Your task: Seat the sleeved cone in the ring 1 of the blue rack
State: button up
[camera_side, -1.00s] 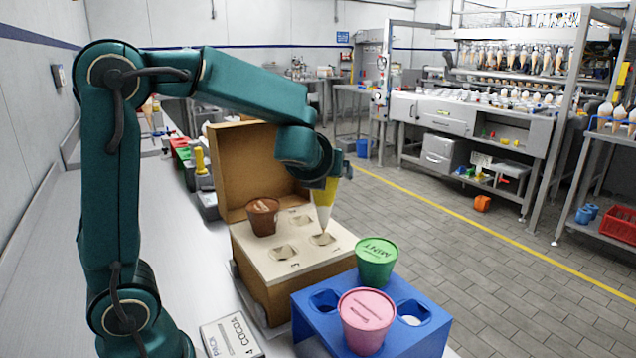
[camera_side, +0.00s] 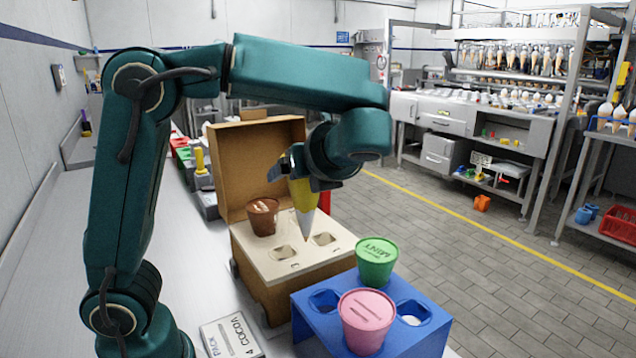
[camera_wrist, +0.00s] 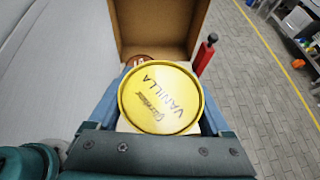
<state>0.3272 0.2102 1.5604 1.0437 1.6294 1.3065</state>
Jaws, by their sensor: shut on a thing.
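My gripper (camera_side: 303,182) is shut on a sleeved cone (camera_side: 304,200) with a yellow upper part and a pale tip. The cone hangs point down, nearly upright, over the top plate of the wooden box; I cannot tell whether its tip clears the plate. In the wrist view, its round yellow lid (camera_wrist: 160,98) reads VANILLA and sits between the jaws. The blue rack (camera_side: 318,333) stands in front, nearer the side camera. It holds a pink-lidded cone (camera_side: 367,318) and a green-lidded cone (camera_side: 377,262). Its left opening (camera_side: 325,299) and right opening (camera_side: 412,313) look empty. No ring number is readable.
The open wooden box (camera_side: 272,293) has a pale plate with holes and a raised lid behind. A brown cone (camera_side: 263,216) sits in it. A COCOA card (camera_side: 231,337) lies left of the rack. A red post (camera_wrist: 206,55) stands beside the box.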

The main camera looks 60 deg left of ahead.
jog(key=shift+m+t, duration=0.7)
jog(key=shift+t, duration=0.1)
jog(key=d, duration=0.3)
jog(key=s+d, duration=0.1)
jog(key=d, duration=0.5)
jog(key=shift+s, duration=0.15)
jog(key=shift+a+f, duration=0.1)
jog(key=shift+f, duration=4.3)
jog(key=shift+f, duration=0.9)
jog(key=o, duration=1.2)
jog(key=shift+o, duration=0.2)
jog(key=shift+v, duration=2.6)
